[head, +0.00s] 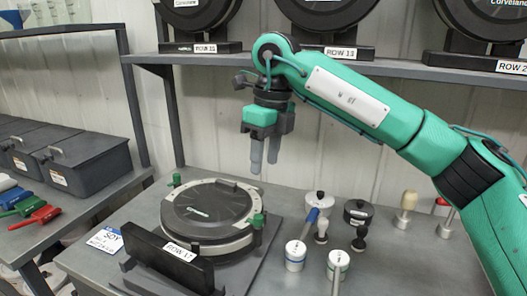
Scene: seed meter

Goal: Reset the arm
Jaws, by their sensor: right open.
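My right arm (435,145) comes in from the right, raised over the bench. My right gripper (264,170) hangs below its wrist, fingers pointing down, open with nothing between them. It is in the air behind and above the round seed meter (205,210), apart from it. The meter has a dark lid, a pale rim and green knobs, and sits behind a dark stand labelled ROW 17 (182,253). My left gripper is not in view.
Small white pots (295,256), a black canister (358,211) and several knobbed tools stand right of the meter. A shelf (330,66) with more labelled meters runs behind the arm. Dark bins (85,160) and coloured tools (35,215) are on the left.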

